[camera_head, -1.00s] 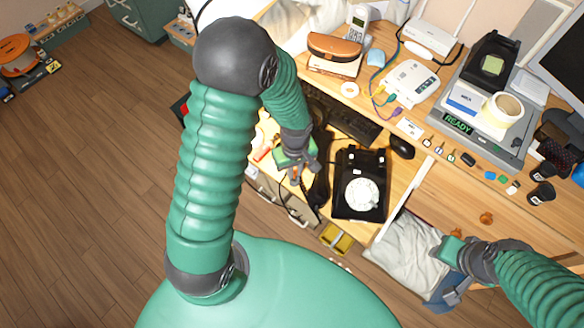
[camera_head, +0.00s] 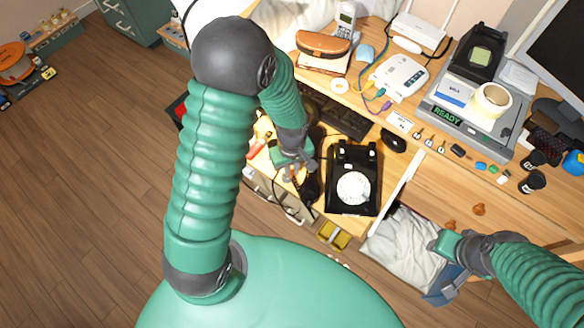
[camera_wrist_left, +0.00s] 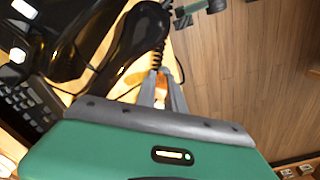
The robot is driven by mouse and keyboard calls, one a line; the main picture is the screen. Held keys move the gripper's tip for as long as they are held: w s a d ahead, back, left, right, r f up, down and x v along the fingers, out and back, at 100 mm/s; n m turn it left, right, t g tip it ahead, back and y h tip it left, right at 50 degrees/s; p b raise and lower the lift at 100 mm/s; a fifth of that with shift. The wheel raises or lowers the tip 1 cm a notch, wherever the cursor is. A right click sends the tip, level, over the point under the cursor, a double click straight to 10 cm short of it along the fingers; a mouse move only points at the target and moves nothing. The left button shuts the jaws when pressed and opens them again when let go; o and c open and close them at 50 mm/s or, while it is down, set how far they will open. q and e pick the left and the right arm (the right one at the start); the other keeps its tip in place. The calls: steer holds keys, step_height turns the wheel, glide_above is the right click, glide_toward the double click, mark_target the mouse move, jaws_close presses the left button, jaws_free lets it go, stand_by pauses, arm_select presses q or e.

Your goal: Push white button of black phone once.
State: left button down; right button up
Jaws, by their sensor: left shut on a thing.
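The black phone (camera_head: 334,196) with its white round dial (camera_head: 353,188) stands on the desk, right of my left gripper. Small white pieces show near its back edge; I cannot tell which is the button. The left wrist view shows part of the phone with a white piece (camera_wrist_left: 18,51). The black handset (camera_head: 311,188) is off the phone, at its left; it also shows in the left wrist view (camera_wrist_left: 138,32). My left gripper (camera_head: 296,179) is beside the handset, its tips closed around the coiled cord (camera_wrist_left: 157,56). My right gripper (camera_head: 438,272) hangs over the drawer; its jaws are unclear.
A keyboard (camera_head: 340,118) and black mouse (camera_head: 393,140) lie behind the phone. A white router (camera_head: 398,78) and a grey device reading READY stand further back. An open drawer with white cloth (camera_head: 400,238) is at front right. A yellow object (camera_head: 333,236) is below the desk edge.

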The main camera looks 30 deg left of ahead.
arm_select(q)
steer(key=shift+a+f, duration=0.1)
steer(key=shift+a, duration=0.55)
arm_select(e)
steer(key=shift+a+r, duration=0.2)
steer(key=shift+a, duration=0.3)
arm_select(q)
steer(key=shift+d, duration=0.1)
steer(key=shift+d+f, duration=0.2)
steer(key=shift+f, duration=0.15)
arm_select(e)
steer(key=shift+d+f, duration=0.3)
arm_select(q)
steer(key=shift+a, duration=0.1)
steer(key=c, duration=1.3)
jaws_free()
steer(key=shift+a, duration=0.1)
steer(key=shift+c, duration=0.2)
arm_select(e)
steer(key=shift+a, duration=0.1)
